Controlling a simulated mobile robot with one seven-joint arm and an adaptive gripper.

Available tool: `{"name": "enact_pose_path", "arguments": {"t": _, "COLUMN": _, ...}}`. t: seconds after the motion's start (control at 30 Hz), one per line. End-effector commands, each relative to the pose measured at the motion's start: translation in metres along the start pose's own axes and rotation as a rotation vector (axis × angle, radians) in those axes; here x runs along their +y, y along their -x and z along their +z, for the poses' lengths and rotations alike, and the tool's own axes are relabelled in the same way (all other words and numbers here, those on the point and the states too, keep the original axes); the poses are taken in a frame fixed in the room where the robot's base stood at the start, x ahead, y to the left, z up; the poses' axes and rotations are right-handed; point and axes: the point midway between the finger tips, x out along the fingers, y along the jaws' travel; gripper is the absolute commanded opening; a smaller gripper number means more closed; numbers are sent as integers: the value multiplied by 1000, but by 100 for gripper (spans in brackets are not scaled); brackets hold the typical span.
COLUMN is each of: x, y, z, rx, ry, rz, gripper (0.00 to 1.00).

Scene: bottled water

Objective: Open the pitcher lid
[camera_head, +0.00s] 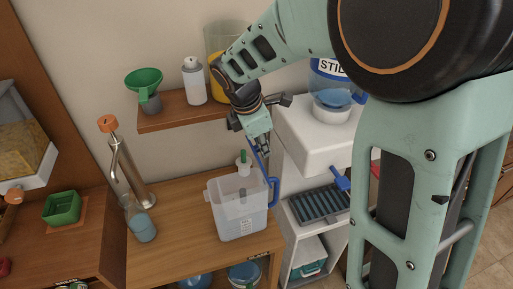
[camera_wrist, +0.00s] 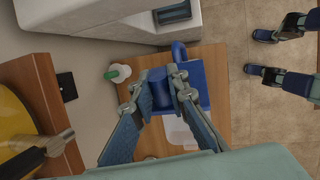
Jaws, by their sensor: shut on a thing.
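The pitcher (camera_head: 240,215) is a translucent square container with a blue handle (camera_head: 273,190), standing on the wooden counter by its right edge. Its top looks open. The blue lid (camera_head: 257,155) stands steeply raised at the pitcher's back right, seen nearly edge-on. In the wrist view the lid (camera_wrist: 190,82) is a blue panel at the fingers, with part of the pale pitcher (camera_wrist: 178,131) below it. My gripper (camera_head: 264,148) is above the back right of the pitcher, shut on the lid. The fingers (camera_wrist: 160,77) hide part of it, so the exact contact is unclear.
A white dispenser (camera_head: 315,135) with a blue-banded jug (camera_head: 333,82) stands close on the right. A wooden shelf (camera_head: 170,120) is behind, holding a spray can (camera_head: 194,82) and green funnel (camera_head: 144,80). A metal faucet (camera_head: 130,170) and flask (camera_head: 141,222) are left.

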Motion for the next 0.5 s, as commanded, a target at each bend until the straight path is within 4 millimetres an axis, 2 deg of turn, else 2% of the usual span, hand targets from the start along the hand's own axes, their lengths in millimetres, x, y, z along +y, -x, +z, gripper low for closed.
{"name": "enact_pose_path", "arguments": {"t": 0.5, "x": -1, "y": -3, "z": 8, "rx": 81, "ry": -14, "rz": 0, "gripper": 0}}
